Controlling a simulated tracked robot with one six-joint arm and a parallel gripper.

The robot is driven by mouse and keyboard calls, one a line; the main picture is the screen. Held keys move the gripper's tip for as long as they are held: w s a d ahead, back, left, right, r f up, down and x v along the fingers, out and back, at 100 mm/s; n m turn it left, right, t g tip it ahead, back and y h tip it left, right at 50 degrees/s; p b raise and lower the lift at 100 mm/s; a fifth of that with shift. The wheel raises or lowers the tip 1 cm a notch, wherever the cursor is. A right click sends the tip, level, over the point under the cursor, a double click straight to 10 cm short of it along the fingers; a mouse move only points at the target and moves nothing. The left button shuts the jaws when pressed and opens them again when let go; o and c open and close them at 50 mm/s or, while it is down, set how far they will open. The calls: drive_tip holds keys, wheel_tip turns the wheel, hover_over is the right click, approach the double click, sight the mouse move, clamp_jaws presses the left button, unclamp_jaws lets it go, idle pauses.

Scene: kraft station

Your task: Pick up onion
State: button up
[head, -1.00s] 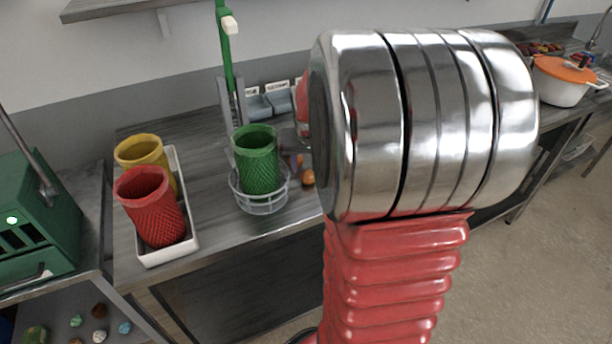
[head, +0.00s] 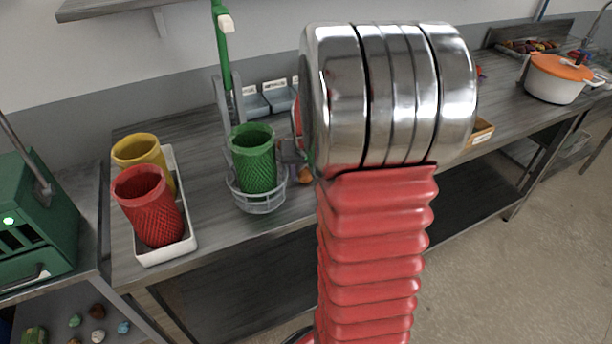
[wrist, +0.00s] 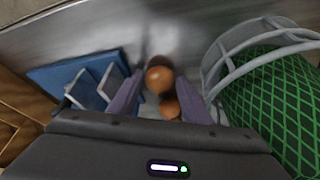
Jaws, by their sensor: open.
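A brown, round onion (wrist: 159,78) lies on the grey counter in the wrist view, between the tips of my open gripper (wrist: 160,88). A second brown, round thing (wrist: 170,107) shows just below it, nearer my palm and partly in shadow; I cannot tell whether it is another onion. The two purple fingers stand apart on either side, and I see no clear contact. In the head view, a small brown round thing (head: 305,174) shows right of the green mesh cup, partly beside my arm, which hides much of the area behind it.
The green mesh cup (head: 254,160) in its wire holder (head: 262,199) stands close to one finger; it also fills the right of the wrist view (wrist: 275,95). A blue tray (wrist: 75,80) lies left of the other finger. Red (head: 150,207) and yellow (head: 143,152) cups stand farther left.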

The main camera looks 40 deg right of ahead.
sight(306, 173)
drive_tip(key=shift+c, duration=0.5)
drive_tip(key=c, duration=0.7)
drive_tip(key=shift+r, duration=0.1)
wheel_tip(306, 173, up, 9)
drive_tip(key=shift+r, duration=0.4)
drive_tip(key=shift+s, duration=0.1)
idle(0.5)
